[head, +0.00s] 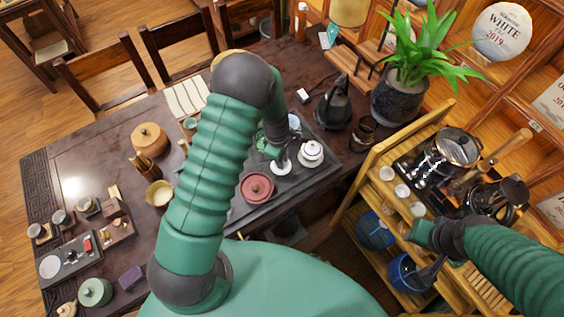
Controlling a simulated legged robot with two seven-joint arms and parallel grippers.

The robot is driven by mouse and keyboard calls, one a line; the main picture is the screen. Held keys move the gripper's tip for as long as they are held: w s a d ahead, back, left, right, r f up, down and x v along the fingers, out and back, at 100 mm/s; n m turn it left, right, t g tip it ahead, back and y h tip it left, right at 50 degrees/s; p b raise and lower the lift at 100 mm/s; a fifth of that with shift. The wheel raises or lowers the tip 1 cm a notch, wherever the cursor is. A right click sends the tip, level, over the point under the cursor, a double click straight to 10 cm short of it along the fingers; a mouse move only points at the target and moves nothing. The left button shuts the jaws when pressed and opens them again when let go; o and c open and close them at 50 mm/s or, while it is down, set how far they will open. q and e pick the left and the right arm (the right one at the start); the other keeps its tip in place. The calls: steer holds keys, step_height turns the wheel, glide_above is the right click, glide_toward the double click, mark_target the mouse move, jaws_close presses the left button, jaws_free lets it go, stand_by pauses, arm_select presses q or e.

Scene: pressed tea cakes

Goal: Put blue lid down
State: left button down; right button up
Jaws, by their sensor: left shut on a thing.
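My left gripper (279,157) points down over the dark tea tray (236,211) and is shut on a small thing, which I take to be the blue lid. A pale disc (281,168) shows right at its fingertips; its colour and exact contact are hard to tell. A pale blue round piece (294,121) stands just behind, partly beside my arm. A white lidded bowl (311,153) stands close to the right of the gripper. My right gripper (430,272) hangs by the low shelf at the right; its finger opening is unclear.
A dark kettle (334,104) and a potted plant (397,97) stand behind. A wooden cart (351,179) with blue buckets (375,231) is at the right. The table's left-middle has bare room.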

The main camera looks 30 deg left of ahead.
mark_target(288, 165)
arm_select(q)
step_height(288, 165, down, 3)
steer(key=shift+s+d+r+p, duration=0.1)
steer(key=shift+r+p, duration=0.1)
steer(key=shift+p, duration=0.1)
steer(key=shift+f, duration=0.35)
steer(key=shift+f, duration=0.15)
steer(key=c, duration=1.3)
jaws_free()
